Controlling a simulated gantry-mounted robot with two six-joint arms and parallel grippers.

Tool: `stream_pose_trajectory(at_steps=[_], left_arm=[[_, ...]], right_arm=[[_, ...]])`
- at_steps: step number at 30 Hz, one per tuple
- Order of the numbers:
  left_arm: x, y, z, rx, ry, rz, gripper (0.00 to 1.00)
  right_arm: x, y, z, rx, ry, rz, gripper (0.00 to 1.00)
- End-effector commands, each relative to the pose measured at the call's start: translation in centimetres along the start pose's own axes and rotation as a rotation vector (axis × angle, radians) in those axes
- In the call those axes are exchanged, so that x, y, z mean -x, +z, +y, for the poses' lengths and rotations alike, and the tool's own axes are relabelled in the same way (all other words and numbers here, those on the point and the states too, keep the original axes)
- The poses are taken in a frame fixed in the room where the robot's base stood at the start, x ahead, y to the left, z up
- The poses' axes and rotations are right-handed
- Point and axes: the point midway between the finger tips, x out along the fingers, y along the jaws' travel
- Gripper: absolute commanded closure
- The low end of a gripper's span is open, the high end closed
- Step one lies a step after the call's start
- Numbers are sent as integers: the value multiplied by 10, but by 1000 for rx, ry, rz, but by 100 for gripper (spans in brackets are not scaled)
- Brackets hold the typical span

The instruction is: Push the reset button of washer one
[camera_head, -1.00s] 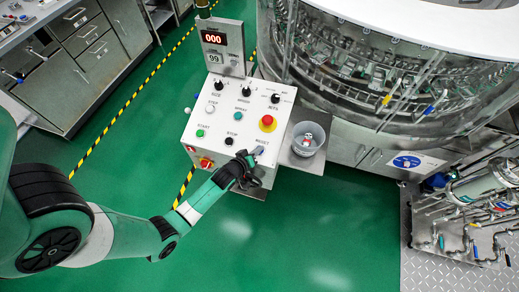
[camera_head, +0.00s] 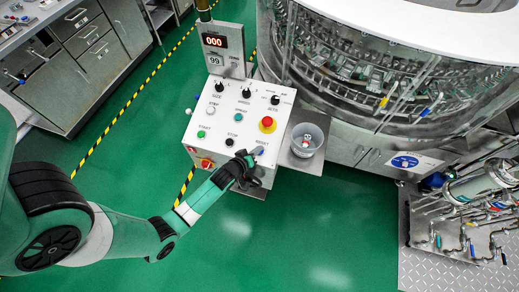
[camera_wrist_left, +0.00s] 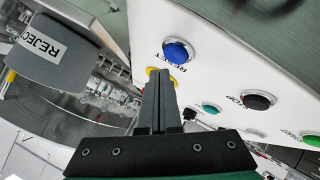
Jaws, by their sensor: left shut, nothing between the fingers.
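The white control panel (camera_head: 232,118) stands in the middle of the head view. The blue reset button (camera_head: 259,150) is at its front right corner; in the left wrist view the blue button (camera_wrist_left: 178,50), labelled RESET, shows clear of the fingers. My left gripper (camera_head: 247,158) is shut and empty, its tips close beside the button in the head view. In the left wrist view the shut fingers (camera_wrist_left: 160,78) point towards the panel, below and left of the button. I cannot tell the exact gap. My right gripper is in neither view.
A red emergency stop (camera_head: 267,124) is just beyond the reset button. Black stop (camera_head: 230,142) and green start (camera_head: 201,134) buttons lie to the left. A clear bucket (camera_head: 307,139) stands right of the panel, by the round washer (camera_head: 370,75). Green floor is free in front.

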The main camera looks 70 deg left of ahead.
Motion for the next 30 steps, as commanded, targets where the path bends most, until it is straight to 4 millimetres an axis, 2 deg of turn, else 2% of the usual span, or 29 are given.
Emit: stream_pose_trajectory(at_steps=[3,12,30], left_arm=[[11,-9,9,0,0,-1,100],[31,-23,23,-1,-1,-1,100],[31,-23,23,0,0,0,100]], right_arm=[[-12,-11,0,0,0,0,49],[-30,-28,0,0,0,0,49],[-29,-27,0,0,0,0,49]])
